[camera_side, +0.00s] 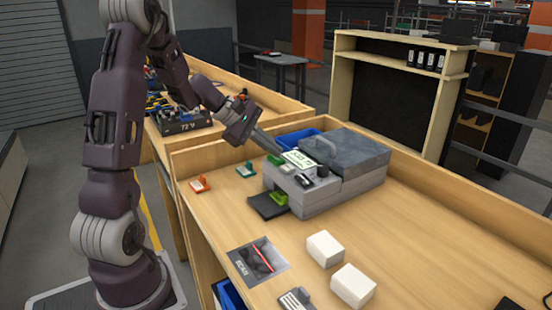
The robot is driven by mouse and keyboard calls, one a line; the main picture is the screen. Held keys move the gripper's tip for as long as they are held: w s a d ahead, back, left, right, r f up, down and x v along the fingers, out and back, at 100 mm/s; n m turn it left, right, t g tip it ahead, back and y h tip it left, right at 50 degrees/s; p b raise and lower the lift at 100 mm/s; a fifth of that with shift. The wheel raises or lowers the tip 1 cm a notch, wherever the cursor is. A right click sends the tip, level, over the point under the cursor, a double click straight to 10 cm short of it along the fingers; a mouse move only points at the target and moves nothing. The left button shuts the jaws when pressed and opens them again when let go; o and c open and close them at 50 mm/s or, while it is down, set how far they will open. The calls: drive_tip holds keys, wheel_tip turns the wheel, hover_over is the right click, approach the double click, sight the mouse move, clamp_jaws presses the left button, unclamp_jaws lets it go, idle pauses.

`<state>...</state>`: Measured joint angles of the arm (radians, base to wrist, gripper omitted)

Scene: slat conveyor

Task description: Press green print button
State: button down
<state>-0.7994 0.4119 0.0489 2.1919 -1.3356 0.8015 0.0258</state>
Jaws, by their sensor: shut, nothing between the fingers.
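A grey printer-like machine (345,190) stands on the wooden bench. A small green part (275,160) shows on its top left corner, and a larger green part (278,198) shows low on its front; I cannot tell for sure which is the print button. My gripper (276,150) comes down from the upper left, its fingers shut and empty. The tips are at the machine's top left edge, close to the upper green part. I cannot tell whether they touch it. A white printed label (299,160) lies on the machine's top.
A red-and-white tag (200,184) and a green-and-white tag (246,169) lie left of the machine. A blue bin (296,138) is behind it. Two white boxes (324,248) (352,286) and a dark scan pad (258,262) lie in front. The bench's right side is mostly clear.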

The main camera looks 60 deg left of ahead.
sight(273, 159)
drive_tip(key=shift+r, duration=3.1)
drive_tip(key=shift+d+r, duration=0.1)
drive_tip(key=shift+d, duration=0.2)
drive_tip(key=s+d+r+m+g, duration=0.2)
drive_tip(key=s+d+m, duration=0.25)
drive_tip(key=d, duration=0.35)
drive_tip(key=s+d+r+m+g, duration=0.1)
drive_tip(key=s+d+r+m, duration=0.15)
drive_tip(key=d+m, duration=0.45)
drive_tip(key=s+d+f+m+y, duration=0.1)
drive_tip(key=s+d+m+y, duration=0.1)
drive_tip(key=s+m, duration=0.3)
drive_tip(key=s+d+f+m+y, duration=0.1)
drive_tip(key=s+d+m, duration=0.4)
drive_tip(key=s, duration=0.8)
drive_tip(key=shift+f+m+y, duration=0.35)
drive_tip(key=shift+f+y, duration=0.05)
drive_tip(key=shift+f, duration=0.15)
